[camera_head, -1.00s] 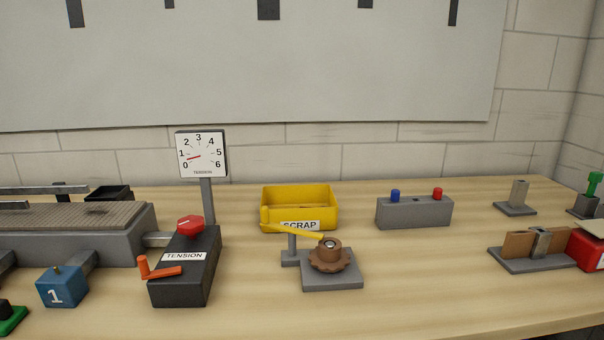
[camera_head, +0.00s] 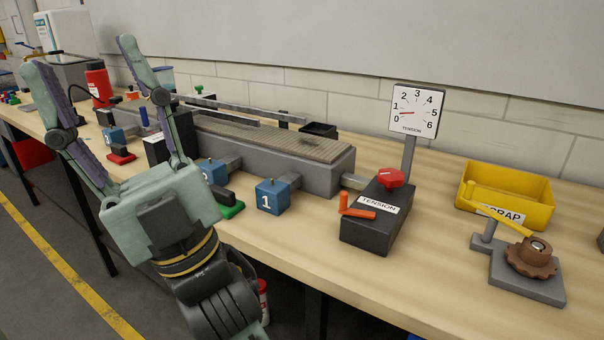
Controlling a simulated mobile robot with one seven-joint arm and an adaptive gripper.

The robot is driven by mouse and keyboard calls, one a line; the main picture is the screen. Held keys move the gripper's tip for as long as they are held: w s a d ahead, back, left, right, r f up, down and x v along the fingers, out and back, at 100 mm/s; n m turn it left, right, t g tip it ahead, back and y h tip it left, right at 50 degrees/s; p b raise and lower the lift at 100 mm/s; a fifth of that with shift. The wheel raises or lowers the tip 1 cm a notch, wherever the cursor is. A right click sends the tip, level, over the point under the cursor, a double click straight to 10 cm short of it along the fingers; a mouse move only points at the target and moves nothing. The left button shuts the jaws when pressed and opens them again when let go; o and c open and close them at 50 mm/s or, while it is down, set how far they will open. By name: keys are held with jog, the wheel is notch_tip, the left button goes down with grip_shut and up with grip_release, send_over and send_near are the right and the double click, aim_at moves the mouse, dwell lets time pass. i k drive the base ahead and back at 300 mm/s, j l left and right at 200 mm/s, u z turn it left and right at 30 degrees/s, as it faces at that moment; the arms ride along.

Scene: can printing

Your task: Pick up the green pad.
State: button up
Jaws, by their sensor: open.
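The green pad (camera_head: 232,210), with a black handle on top, lies on the bench near its front edge, left of the blue block marked 1. Its left side is close to or partly behind my gripper's body in this view. My gripper (camera_head: 82,58) is open and empty, its two fingers spread wide and pointing up and away. Its palm is left of the green pad in the picture, and I cannot tell the gap between them.
The blue block 1 (camera_head: 272,197) and another blue block (camera_head: 212,171) flank the pad. Behind is the grey conveyor-like bed (camera_head: 318,181). The black tension box (camera_head: 375,226) stands right, the yellow scrap bin (camera_head: 508,209) farther right. A red pad (camera_head: 121,157) lies left.

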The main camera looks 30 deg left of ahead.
aim_at(226, 201)
jog(key=u, duration=1.4)
jog(key=k+l+z, duration=0.1)
jog(key=z, duration=2.7)
jog(key=u, duration=2.35)
